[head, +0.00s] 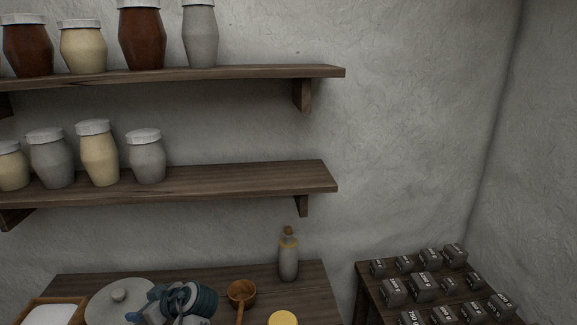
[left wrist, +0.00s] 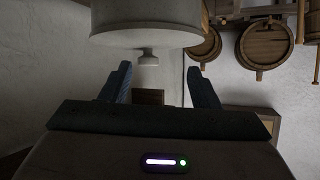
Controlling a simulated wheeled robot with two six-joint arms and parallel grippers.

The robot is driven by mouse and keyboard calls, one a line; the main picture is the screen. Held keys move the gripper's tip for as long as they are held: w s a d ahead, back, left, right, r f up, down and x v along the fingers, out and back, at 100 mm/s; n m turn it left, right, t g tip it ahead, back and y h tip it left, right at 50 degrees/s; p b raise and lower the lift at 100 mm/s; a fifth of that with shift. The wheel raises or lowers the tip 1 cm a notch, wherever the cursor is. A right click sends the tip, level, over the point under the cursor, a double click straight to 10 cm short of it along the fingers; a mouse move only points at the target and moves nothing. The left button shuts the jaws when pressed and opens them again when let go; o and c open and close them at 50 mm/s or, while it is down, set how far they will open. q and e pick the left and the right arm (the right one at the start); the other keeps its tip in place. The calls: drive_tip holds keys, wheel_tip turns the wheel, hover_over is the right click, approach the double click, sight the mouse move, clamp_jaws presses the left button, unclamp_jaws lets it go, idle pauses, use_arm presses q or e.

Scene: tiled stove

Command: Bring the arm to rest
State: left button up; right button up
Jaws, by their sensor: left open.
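My left gripper (head: 146,304) shows at the bottom of the head view, just right of a pale round lid with a knob (head: 118,296). In the left wrist view its two dark blue fingers (left wrist: 160,84) stand apart with nothing between them. A pale round vessel with a small knob (left wrist: 145,30) appears upside down beyond the fingertips, apart from them. My right gripper is in neither view.
A wooden table (head: 215,272) holds a wooden ladle (head: 241,293), a corked bottle (head: 288,258) and a yellow-topped item (head: 283,318). Two wall shelves (head: 250,180) carry jars. A side table (head: 362,285) at right bears several dark metal weights. Barrels (left wrist: 265,45) show in the left wrist view.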

use_arm(q)
drive_tip(key=s+d+f+m+t+h, duration=0.1)
drive_tip(key=s+d+f+m+h, duration=0.2)
drive_tip(key=s+f, duration=0.45)
drive_tip(key=s+d+f+m+h, duration=0.1)
drive_tip(key=s+f+m+h, duration=0.3)
drive_tip(key=s, duration=0.6)
drive_tip(key=s+d+m+h, duration=0.2)
drive_tip(key=s+d+m, duration=0.2)
drive_tip(key=s, duration=0.4)
drive_tip(key=s+d+m+h, duration=0.2)
drive_tip(key=s+d+m, duration=0.15)
drive_tip(key=s, duration=0.45)
drive_tip(key=w+a+f+g, duration=0.1)
drive_tip(key=a+f+g, duration=0.15)
drive_tip(key=f, duration=2.65)
drive_tip(key=s+a+f, duration=0.1)
drive_tip(key=s+f, duration=1.7)
drive_tip(key=f, duration=0.2)
drive_tip(key=shift+a, duration=0.4)
drive_tip(key=shift+s+g, duration=0.1)
drive_tip(key=shift+g, duration=0.15)
